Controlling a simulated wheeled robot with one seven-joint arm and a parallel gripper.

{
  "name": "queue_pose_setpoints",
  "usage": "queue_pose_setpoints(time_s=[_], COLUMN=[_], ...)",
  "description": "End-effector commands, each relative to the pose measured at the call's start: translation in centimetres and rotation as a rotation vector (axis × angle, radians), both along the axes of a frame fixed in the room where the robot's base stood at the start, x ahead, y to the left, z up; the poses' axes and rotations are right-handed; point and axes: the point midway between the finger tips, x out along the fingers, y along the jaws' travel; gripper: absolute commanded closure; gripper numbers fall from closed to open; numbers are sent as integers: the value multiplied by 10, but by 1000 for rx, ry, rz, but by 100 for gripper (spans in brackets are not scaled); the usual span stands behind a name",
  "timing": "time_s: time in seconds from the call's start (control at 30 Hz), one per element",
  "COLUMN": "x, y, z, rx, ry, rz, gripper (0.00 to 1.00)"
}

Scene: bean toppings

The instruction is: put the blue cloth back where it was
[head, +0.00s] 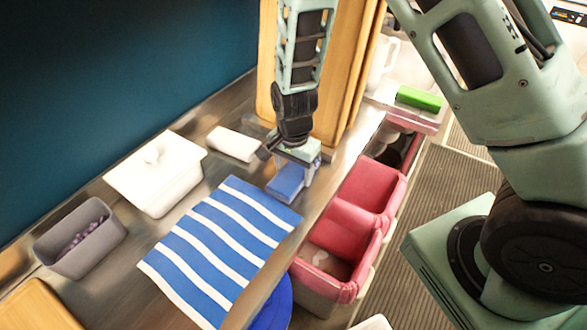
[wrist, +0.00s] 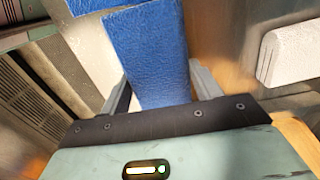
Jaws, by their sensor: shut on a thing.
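The blue cloth (head: 285,183) is a folded, block-like piece. It is held between the fingers of my gripper (head: 293,170), by the upper right corner of a blue-and-white striped cloth (head: 218,246). In the wrist view the blue cloth (wrist: 148,55) fills the space between the two fingers of my gripper (wrist: 163,88) and sticks out beyond them. I cannot tell whether it touches the counter below. Its underside is hidden.
A folded white cloth (head: 233,144) lies left of my gripper. A white lidded dish (head: 156,178) and a grey bin with purple beans (head: 80,240) stand farther left. Pink bins (head: 368,190) line the right edge. Wooden boards (head: 345,85) stand behind. A green block (head: 419,98) lies back right.

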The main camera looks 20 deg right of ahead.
Motion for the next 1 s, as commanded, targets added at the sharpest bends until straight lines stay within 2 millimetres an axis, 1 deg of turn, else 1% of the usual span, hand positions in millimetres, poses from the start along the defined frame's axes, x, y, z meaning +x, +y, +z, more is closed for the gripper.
queue_pose_setpoints(time_s=[0.07,0.3,0.43,0.47,0.5,0.53,0.83,0.93,1.0], x=[0,0,0,0,0,0,0,0,1], y=[0,0,0,0,0,0,0,1,1], z=[-4,-5,-9,-8,-8,-8,-5,1,9], rx=[1,1,1,1,1,1,1,1,1], ry=[1,-1,-1,-1,-1,-1,-1,-2,-5], rz=[0,0,0,0,0,0,0,1,1], gripper=[58,58,58,31,20,15,15,15,15])
